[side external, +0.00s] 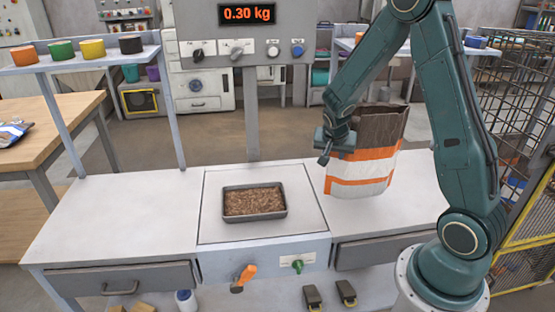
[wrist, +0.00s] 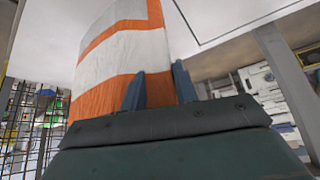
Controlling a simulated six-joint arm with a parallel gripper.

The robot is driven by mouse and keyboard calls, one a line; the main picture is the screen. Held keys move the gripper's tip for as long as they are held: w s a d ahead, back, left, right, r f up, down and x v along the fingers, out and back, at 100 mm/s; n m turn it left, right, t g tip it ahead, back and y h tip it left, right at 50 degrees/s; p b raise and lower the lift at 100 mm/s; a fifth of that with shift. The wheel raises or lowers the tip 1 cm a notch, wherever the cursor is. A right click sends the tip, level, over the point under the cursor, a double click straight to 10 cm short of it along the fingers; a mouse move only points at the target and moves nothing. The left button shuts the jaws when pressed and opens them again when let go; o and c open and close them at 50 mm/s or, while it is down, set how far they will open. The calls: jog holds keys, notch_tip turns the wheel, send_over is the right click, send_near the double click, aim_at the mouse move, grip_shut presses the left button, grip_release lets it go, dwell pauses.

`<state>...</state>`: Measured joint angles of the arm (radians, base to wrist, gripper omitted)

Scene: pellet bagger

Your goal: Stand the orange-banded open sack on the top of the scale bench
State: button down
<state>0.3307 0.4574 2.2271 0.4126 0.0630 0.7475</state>
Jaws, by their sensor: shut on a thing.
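The orange-banded sack (side external: 380,167) is white with orange bands and an open, dark brown top. It is upright, leaning slightly, over the right part of the scale bench top (side external: 120,215), to the right of the scale plate. I cannot tell whether its base touches the bench. My gripper (side external: 338,147) is shut on the sack's upper left side. In the wrist view, the sack (wrist: 120,58) rises between and beyond the two blue fingers of my gripper (wrist: 158,88).
A grey tray (side external: 225,211) of brown pellets sits on the scale plate (side external: 305,222); the display (side external: 247,14) reads 0.30 kg. A post stands behind the plate. The bench's left part is clear. Coloured pots (side external: 92,49) stand on a raised shelf. A wire cage (side external: 515,110) is at right.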

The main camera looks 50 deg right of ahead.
aim_at(331, 170)
jog(key=shift+f, duration=2.45)
jog(key=c, duration=1)
grip_release()
jog(key=shift+r, duration=0.1)
jog(key=v, duration=1.3)
jog(key=shift+a+r, duration=0.15)
jog(key=shift+r, duration=0.05)
jog(key=shift+s+r, duration=0.1)
